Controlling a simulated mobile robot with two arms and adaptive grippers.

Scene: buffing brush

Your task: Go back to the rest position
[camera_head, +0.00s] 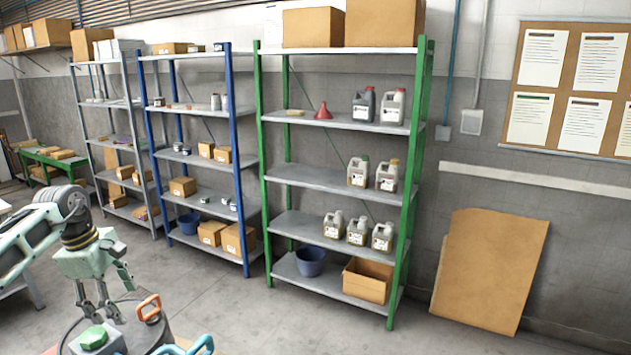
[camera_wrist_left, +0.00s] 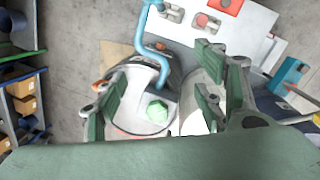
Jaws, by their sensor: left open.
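My left gripper (camera_head: 103,310) is at the lower left of the head view. Its fingers are spread, and nothing shows between them. I cannot tell the exact distance. My right gripper is not in view.
A light blue curved tube or handle (camera_wrist_left: 152,50) rises beside the round top. A green-post shelf (camera_head: 335,180) holds jugs, and a blue-post shelf (camera_head: 205,165) holds boxes. A cardboard sheet (camera_head: 490,270) leans on the wall. The floor before the shelves is clear.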

